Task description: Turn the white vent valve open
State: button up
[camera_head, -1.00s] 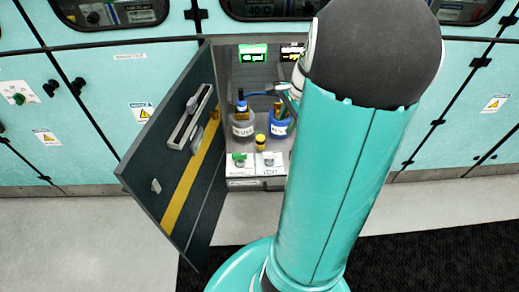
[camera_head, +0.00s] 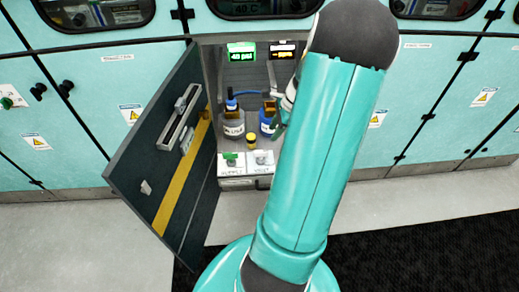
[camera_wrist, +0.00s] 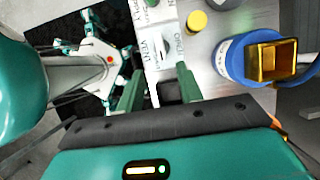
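In the head view a small white panel at the front of the open cabinet holds two valves. The green valve (camera_head: 231,158) is on the left, and the white vent valve (camera_head: 252,157) is on the right. In the wrist view the vent's labelled white plate (camera_wrist: 166,45) lies just beyond my fingers; the valve handle itself is hard to make out there. My gripper (camera_wrist: 159,88) is open, its two green fingers apart, with no object visibly held. In the head view my arm covers most of the gripper, beside the blue-based bottle.
A blue-based bottle (camera_head: 267,122) and a grey-based bottle (camera_head: 234,125) stand behind the panel. A small yellow-capped vial (camera_head: 251,141) stands between them and the valves. The dark cabinet door (camera_head: 150,190) hangs open at left. Two lit displays are at the back.

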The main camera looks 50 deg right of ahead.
aim_at(261, 151)
jog(key=x, duration=1.1)
jog(key=shift+f, duration=0.25)
grip_shut()
